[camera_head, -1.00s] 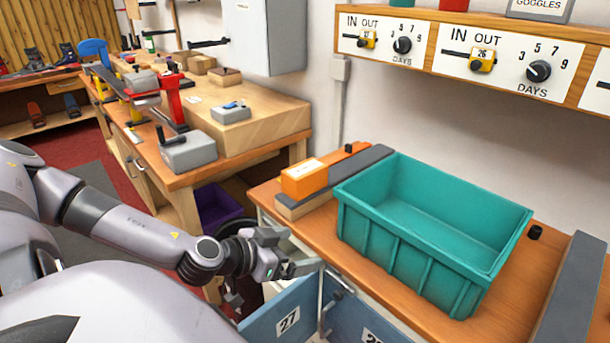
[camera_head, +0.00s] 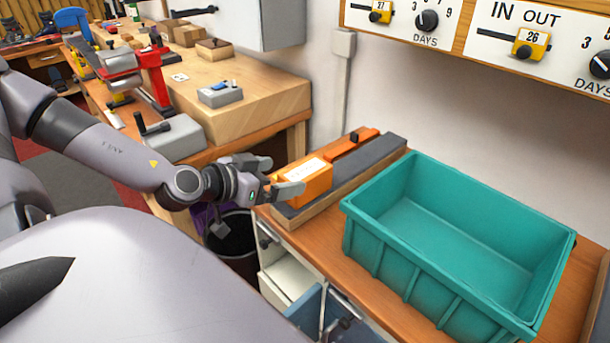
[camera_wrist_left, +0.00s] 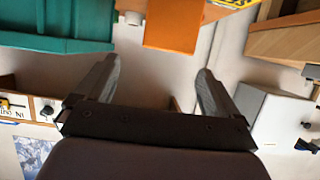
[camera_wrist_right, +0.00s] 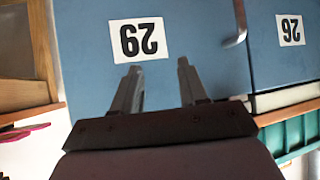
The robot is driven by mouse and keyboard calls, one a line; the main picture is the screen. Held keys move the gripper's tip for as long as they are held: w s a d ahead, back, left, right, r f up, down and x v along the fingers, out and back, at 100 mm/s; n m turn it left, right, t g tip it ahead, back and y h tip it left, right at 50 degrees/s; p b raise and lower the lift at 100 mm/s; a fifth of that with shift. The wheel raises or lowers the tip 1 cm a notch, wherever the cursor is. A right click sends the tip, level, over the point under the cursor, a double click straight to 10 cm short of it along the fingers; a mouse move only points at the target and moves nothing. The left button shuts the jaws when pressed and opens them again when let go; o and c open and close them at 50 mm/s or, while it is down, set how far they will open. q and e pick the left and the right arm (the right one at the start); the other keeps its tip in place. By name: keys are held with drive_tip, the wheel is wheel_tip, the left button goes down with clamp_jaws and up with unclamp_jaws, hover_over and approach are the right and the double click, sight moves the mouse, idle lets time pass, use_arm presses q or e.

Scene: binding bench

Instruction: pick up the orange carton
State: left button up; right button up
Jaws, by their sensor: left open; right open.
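The orange carton (camera_head: 308,182), with a white label on top, sits at the near end of a wood-and-grey strip on the bench's left side. My left gripper (camera_head: 282,177) is open at the carton's left end, its fingers partly overlapping the carton in the head view. In the left wrist view the carton (camera_wrist_left: 174,27) shows beyond the gap between the open fingers (camera_wrist_left: 158,75), not held.
A teal bin (camera_head: 455,255) stands on the bench right of the carton. A flat orange piece with a black knob (camera_head: 352,145) lies behind the carton. A dark waste bin (camera_head: 235,240) is below my left gripper. A wooden workbench (camera_head: 260,105) stands behind.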

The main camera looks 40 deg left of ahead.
sight(297, 174)
use_arm(q)
drive_tip(key=shift+w+d+f, duration=0.15)
drive_tip(key=shift+w+f, duration=0.15)
drive_tip(key=shift+w, duration=0.3)
drive_tip(key=shift+a+x, duration=0.15)
drive_tip(key=shift+x, duration=0.5)
drive_tip(key=shift+a+x, duration=0.15)
drive_tip(key=shift+x, duration=0.45)
drive_tip(key=shift+w+a+f+b, duration=0.1)
drive_tip(key=shift+w+f+b, duration=0.4)
drive_tip(key=shift+b, duration=0.05)
drive_tip(key=shift+w+f+b, duration=0.2)
drive_tip(key=shift+w+b, duration=0.35)
drive_tip(key=shift+b, duration=0.45)
drive_tip(key=shift+w+r+b, duration=0.1)
drive_tip(key=shift+w+b, duration=0.15)
drive_tip(key=shift+b, duration=0.15)
drive_tip(key=shift+r, duration=0.1)
drive_tip(key=c, duration=1.2)
drive_tip(key=shift+c, duration=0.2)
